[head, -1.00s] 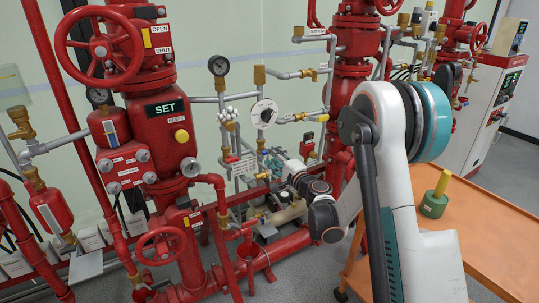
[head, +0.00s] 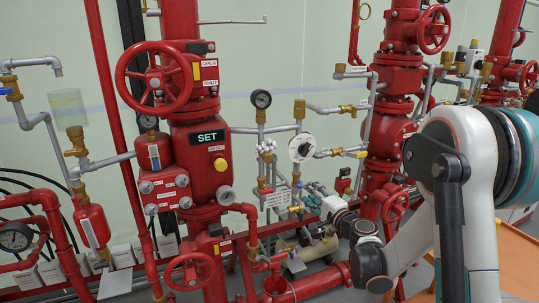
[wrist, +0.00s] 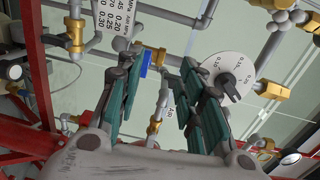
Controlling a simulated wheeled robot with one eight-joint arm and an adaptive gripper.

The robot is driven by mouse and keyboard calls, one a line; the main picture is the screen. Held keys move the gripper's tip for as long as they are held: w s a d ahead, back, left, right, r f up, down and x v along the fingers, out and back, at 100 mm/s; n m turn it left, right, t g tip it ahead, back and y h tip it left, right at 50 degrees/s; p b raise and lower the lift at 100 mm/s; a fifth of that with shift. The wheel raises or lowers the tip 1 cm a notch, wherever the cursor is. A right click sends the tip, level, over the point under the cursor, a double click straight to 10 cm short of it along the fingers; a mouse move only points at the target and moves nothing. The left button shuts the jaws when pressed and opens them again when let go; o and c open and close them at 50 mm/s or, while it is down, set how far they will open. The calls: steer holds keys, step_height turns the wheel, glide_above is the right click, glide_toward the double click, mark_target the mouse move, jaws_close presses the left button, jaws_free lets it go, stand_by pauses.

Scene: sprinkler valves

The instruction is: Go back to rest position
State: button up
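My gripper (wrist: 163,62) shows in the wrist view with its two teal-padded fingers apart and nothing between them. Behind the fingers are grey pipes, brass fittings and a blue valve handle (wrist: 145,63). In the head view my white arm comes in from the right and reaches towards the lower middle of the pipework. The fingers themselves are hard to make out there. The red valve assembly with the SET sign (head: 210,137) stands left of my arm, with a red handwheel (head: 155,76) above. A round white dial plate (head: 302,148) shows behind; one also shows in the wrist view (wrist: 220,72).
A second red valve column (head: 400,75) stands behind my arm, with another at the far right. Red pipes (head: 315,282) run low across the front. An orange table (head: 515,262) is at the lower right, partly hidden by my arm. A pressure gauge (head: 15,237) is at the far left.

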steer(key=s+a+r+n+g, duration=0.3)
steer(key=s+r+n, duration=0.1)
steer(key=s, duration=0.5)
steer(key=s+a+r+n+g, duration=0.3)
steer(key=s+a+r+n, duration=0.15)
steer(key=s, duration=0.45)
steer(key=s+d+f+n+g+h, duration=0.1)
steer(key=s+d+h, duration=0.1)
steer(key=s, duration=0.5)
steer(key=s+d+f+n+g+h, duration=0.1)
steer(key=s+d+f+n+h, duration=0.1)
steer(key=s, duration=0.6)
steer(key=s+d+f+n+g+h, duration=0.1)
steer(key=s+d+n+h, duration=0.1)
steer(key=s, duration=0.5)
steer(key=shift+s+d+f, duration=0.2)
steer(key=shift+d+f, duration=0.05)
steer(key=shift+d, duration=0.4)
